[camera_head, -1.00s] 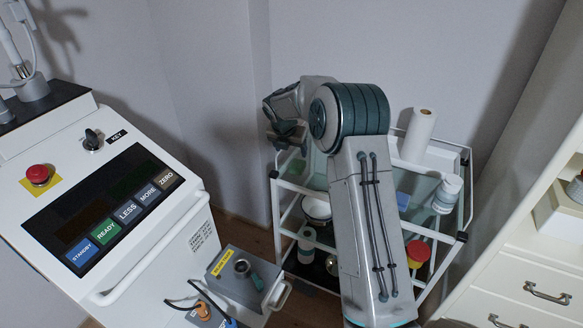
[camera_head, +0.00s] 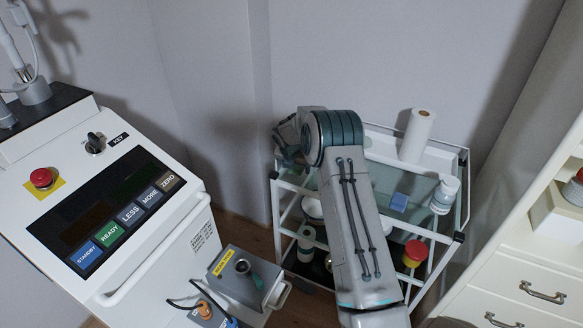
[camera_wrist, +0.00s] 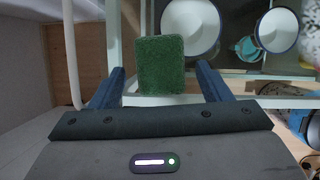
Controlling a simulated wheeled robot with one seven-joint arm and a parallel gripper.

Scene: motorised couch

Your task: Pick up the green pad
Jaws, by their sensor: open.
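The green pad (camera_wrist: 155,50) shows in the wrist view as a rough, dark green block. It appears over the white edge of the trolley (camera_wrist: 115,45). My gripper (camera_wrist: 161,70) is open, with one blue finger to the left of the pad and the other to its right. A gap shows on both sides of the pad. I cannot tell how far below the fingertips it is. In the head view my gripper (camera_head: 285,142) is at the trolley's upper left corner, partly behind my arm. The pad is not visible there.
A wall is close behind. A control console (camera_head: 120,215) stands left, drawers (camera_head: 535,285) right.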

